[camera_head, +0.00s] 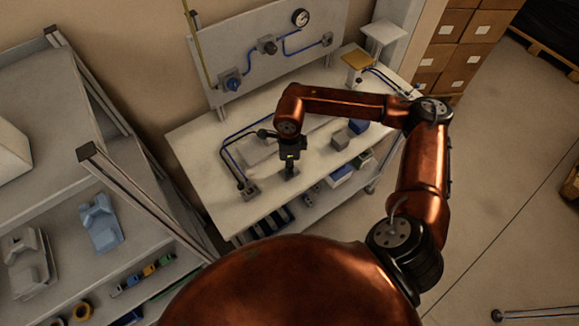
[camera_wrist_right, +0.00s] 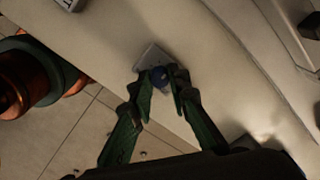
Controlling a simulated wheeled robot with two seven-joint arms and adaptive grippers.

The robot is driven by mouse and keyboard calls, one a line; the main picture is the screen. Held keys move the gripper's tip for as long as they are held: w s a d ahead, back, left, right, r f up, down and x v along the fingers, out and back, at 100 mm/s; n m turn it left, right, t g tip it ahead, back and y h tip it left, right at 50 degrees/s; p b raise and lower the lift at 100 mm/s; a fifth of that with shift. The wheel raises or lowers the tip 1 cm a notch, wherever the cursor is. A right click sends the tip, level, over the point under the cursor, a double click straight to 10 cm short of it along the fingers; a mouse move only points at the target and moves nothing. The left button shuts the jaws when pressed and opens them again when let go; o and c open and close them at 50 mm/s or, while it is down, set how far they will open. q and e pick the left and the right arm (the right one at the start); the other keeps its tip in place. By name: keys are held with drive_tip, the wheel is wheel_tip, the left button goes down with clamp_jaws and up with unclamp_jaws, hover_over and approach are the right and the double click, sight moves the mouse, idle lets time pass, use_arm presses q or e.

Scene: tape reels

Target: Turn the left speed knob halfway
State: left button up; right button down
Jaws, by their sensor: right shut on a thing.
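My right gripper (camera_head: 291,172) points down at the front part of the white workbench in the head view. The knob sits on a square grey plate (camera_wrist_right: 150,57) on the bench top. In the head view the gripper hides the knob. How far the knob is turned cannot be told. My left gripper is not in view.
A back panel (camera_head: 256,84) holds a gauge (camera_head: 300,18) and a blue valve (camera_head: 232,84). A shelf unit stands left.

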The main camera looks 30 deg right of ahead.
idle(0.3)
drive_tip(key=c, duration=1.8)
unclamp_jaws()
wheel_tip(320, 180, up, 12)
drive_tip(key=shift+r, duration=0.1)
